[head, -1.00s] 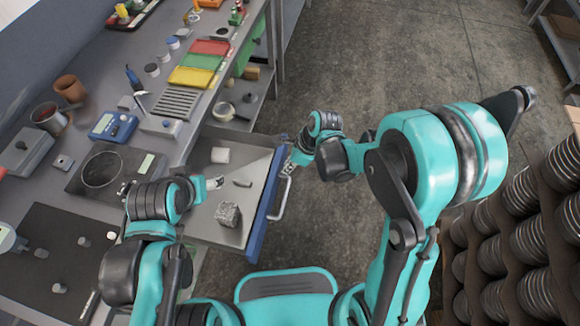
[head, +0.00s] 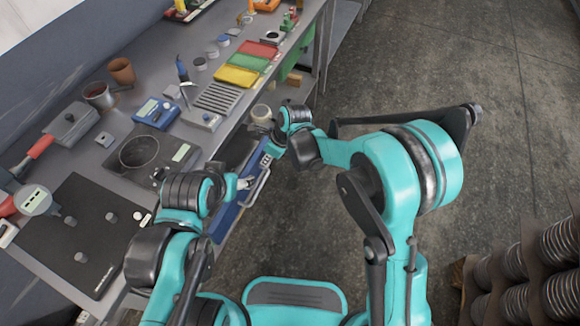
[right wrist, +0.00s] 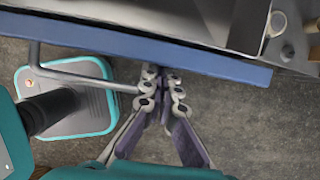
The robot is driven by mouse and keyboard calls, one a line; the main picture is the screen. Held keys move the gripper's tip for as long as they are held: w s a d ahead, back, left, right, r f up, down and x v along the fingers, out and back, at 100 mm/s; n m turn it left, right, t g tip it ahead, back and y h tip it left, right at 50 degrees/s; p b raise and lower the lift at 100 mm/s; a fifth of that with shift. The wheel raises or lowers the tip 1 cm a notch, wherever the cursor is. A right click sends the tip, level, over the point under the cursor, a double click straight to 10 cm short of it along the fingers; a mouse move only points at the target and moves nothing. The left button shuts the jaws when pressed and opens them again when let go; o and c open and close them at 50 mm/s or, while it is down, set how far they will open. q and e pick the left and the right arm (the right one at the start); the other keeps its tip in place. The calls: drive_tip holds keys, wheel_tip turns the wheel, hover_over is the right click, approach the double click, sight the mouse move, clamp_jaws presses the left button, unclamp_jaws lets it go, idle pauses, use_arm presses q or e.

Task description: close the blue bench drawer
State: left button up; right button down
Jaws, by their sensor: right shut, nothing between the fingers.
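The bench drawer has a blue front (head: 228,213) with a grey bar handle (head: 259,188). In the right wrist view the blue front (right wrist: 225,63) crosses the top, with the handle (right wrist: 85,76) at left. My right gripper (head: 266,157) is at the far end of the front. In the wrist view its fingers (right wrist: 161,78) are shut and empty, tips at the front, right of the handle. My left gripper (head: 246,183) is by the front near the handle; its fingers are too small to judge.
The grey bench (head: 100,155) holds a blue meter (head: 158,112), a black mat (head: 85,225) and red, green and yellow trays (head: 236,76). Stacks of discs (head: 545,265) stand at lower right. The concrete floor (head: 430,60) beyond the bench is clear.

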hover_over(236, 158)
drive_tip(key=shift+d, duration=0.1)
drive_tip(key=shift+w, duration=0.1)
drive_tip(key=shift+a+r, duration=0.1)
drive_tip(key=shift+a, duration=0.15)
drive_tip(key=shift+d, duration=0.1)
